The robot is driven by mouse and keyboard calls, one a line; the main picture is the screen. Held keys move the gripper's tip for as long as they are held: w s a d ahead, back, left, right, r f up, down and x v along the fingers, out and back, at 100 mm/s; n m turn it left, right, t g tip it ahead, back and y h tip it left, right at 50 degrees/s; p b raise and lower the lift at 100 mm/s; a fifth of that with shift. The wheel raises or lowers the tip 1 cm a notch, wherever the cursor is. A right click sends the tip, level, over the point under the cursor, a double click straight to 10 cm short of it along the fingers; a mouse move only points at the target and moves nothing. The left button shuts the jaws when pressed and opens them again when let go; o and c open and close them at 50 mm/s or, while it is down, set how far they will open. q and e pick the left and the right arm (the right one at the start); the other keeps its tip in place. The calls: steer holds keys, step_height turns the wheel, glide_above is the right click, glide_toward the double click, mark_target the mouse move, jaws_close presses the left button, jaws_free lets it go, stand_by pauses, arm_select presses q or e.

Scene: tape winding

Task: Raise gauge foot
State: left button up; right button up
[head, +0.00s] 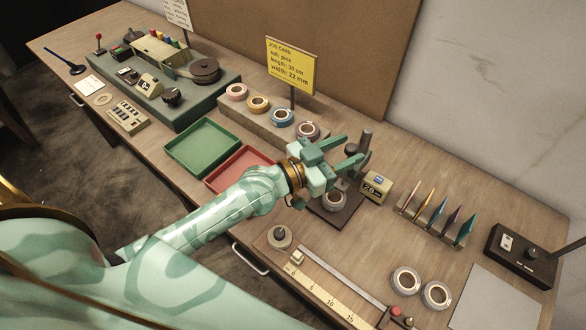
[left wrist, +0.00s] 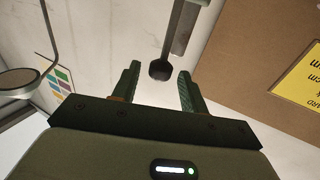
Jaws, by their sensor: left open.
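The gauge stands right of the middle in the head view. It has a dark base plate (head: 345,212), a grey upright part (head: 364,140) and a yellow-beige readout box (head: 376,187) that seems to read 28. A tape roll (head: 334,198) sits on the plate. My left gripper (head: 353,149) is open beside the upright part and hides much of the gauge, including its foot. In the left wrist view, a dark round knob on a stem (left wrist: 160,70) shows between the open fingers (left wrist: 158,84); I cannot tell whether they touch it. My right gripper is not in view.
A yellow job card (head: 291,66) stands behind a block with several tape rolls (head: 282,117). Green (head: 203,147) and red (head: 240,168) trays lie left of the gauge. A rack of coloured plates (head: 438,220) is to the right. A ruler strip (head: 325,298) lies in front.

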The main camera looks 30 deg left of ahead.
arm_select(q)
steer(key=v, duration=1.4)
steer(key=shift+s+a, duration=0.1)
steer(key=shift+s, duration=0.05)
